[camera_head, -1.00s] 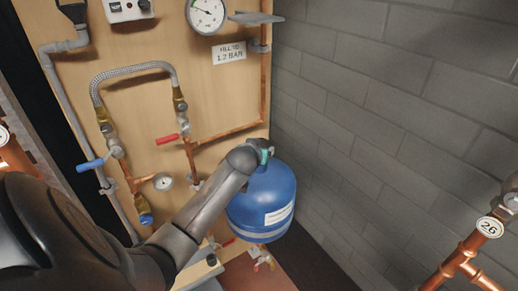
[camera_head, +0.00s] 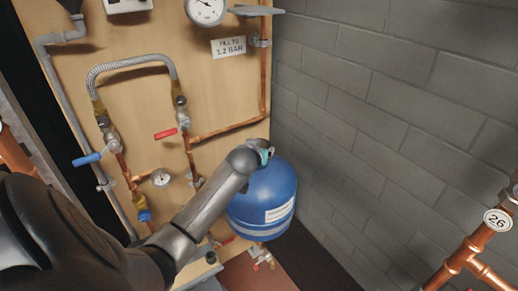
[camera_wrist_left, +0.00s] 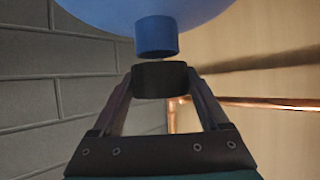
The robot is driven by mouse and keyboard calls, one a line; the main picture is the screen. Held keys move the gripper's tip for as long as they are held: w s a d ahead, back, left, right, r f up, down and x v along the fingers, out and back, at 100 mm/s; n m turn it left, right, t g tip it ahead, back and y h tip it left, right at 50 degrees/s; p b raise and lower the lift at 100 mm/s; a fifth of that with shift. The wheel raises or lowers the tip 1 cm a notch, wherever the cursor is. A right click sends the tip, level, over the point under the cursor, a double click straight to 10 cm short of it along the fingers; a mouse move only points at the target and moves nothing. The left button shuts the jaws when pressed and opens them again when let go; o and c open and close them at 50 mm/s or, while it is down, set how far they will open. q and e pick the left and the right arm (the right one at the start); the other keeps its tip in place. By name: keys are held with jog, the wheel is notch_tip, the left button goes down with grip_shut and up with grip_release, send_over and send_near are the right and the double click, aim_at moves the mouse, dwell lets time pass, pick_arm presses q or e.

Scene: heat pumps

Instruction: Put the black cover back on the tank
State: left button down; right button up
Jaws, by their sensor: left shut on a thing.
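The blue tank (camera_head: 263,203) stands against the wooden board and carries a white label. In the left wrist view its body fills the top, with a short blue neck (camera_wrist_left: 157,36) sticking out of it. My left gripper (camera_wrist_left: 160,82) is shut on the black cover (camera_wrist_left: 160,80), a short dark cylinder between the fingertips. The cover is close to the open end of the neck and roughly in line with it; a small gap seems to separate them. In the head view my wrist hides the fingers, cover and neck. My right gripper is not in view.
Copper pipes (camera_head: 232,132) run on the board left of and behind the tank. A grey block wall (camera_head: 390,120) closes the right side.

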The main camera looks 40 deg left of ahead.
pick_arm(q)
jog(key=shift+f+p, duration=0.15)
jog(key=shift+p, duration=0.2)
dwell(0.6)
jog(key=shift+f, duration=0.55)
dwell(0.7)
jog(key=shift+f+b, duration=0.45)
jog(key=shift+f, duration=1)
dwell(0.8)
grip_release()
jog(key=shift+s, duration=0.1)
dwell(0.4)
jog(key=shift+p+v, duration=2.15)
jog(key=shift+p, duration=0.3)
jog(key=shift+p+v, duration=2.1)
